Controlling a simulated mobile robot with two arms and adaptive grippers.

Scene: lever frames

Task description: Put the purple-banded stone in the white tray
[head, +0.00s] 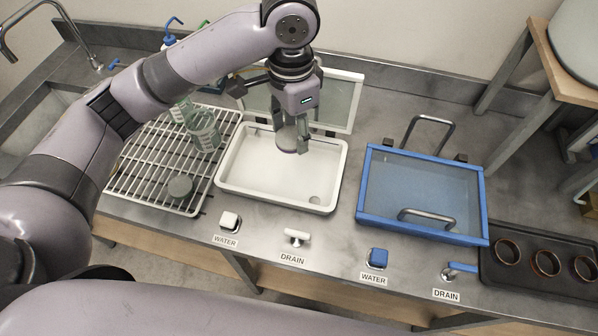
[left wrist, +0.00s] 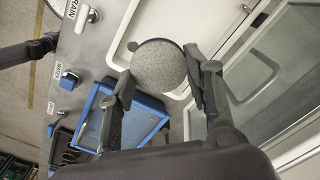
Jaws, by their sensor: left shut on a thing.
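My left gripper (head: 291,136) is shut on a grey speckled round stone (left wrist: 158,66), which sits between its two fingers in the left wrist view. In the head view the held stone (head: 286,139) is partly hidden by the gripper. A dark edge shows along its top in the left wrist view; I cannot make out a purple band. The gripper holds the stone over the back part of the white tray (head: 262,178), apparently above its floor. The tray is open and otherwise empty, with a drain hole at its front right.
A raised glass lid (head: 340,100) stands behind the tray. A blue-framed lidded basin (head: 420,195) is to the right. WATER and DRAIN levers line the front.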

